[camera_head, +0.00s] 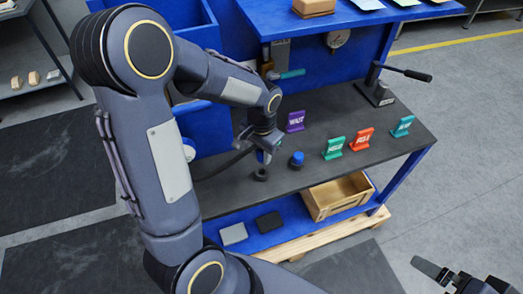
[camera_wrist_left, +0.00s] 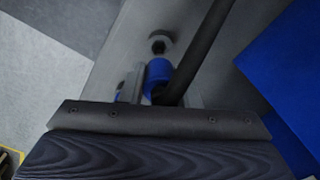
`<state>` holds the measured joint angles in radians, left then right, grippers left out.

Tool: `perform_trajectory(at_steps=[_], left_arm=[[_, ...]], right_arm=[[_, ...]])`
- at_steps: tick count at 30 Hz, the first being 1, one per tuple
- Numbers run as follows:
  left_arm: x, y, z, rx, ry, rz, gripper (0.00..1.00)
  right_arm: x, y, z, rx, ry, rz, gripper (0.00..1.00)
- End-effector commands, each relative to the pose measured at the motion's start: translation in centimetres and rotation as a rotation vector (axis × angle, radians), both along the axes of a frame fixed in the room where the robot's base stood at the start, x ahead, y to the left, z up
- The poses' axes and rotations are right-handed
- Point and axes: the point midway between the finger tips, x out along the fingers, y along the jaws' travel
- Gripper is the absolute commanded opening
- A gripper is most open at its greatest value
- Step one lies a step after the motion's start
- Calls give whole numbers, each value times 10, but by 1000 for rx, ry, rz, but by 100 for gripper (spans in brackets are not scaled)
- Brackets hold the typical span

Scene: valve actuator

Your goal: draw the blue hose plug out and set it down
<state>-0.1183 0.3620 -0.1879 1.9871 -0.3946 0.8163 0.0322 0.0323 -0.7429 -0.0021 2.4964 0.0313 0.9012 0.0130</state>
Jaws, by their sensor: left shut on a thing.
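My left gripper (camera_head: 264,154) is shut on the blue hose plug (camera_wrist_left: 158,70), which sits between its two fingers in the left wrist view. The dark hose (camera_head: 222,169) runs from the plug to the left, and it crosses the left wrist view (camera_wrist_left: 207,48) as a thick black band. A dark round socket (camera_head: 260,174) stands on the bench just below the gripper, and its hexagonal hole (camera_wrist_left: 159,45) shows open in the wrist view. The plug appears held above and clear of it. My right gripper (camera_head: 450,276) is at the bottom right corner, partly cut off.
A blue-capped fitting (camera_head: 297,160) stands right of the socket. Signs in purple (camera_head: 296,121), green (camera_head: 334,148), red (camera_head: 362,139) and teal (camera_head: 403,126) stand on the dark bench top (camera_head: 225,190). A lever (camera_head: 403,73) is at the back right. A wooden crate (camera_head: 337,197) sits below.

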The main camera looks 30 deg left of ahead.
Motion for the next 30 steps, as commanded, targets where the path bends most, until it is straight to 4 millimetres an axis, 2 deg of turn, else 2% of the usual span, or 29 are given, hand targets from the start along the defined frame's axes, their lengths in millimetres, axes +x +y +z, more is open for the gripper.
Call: perform_trajectory(at_steps=[1, 9, 30], left_arm=[[0, 0, -10, 0, 1, 0, 2], [0, 0, -32, 0, 1, 0, 2], [0, 0, -35, 0, 0, 0, 2]], right_arm=[[0, 0, -9, 0, 0, 0, 100], [0, 0, -27, 0, 0, 0, 100], [0, 0, -30, 0, 0, 0, 100]])
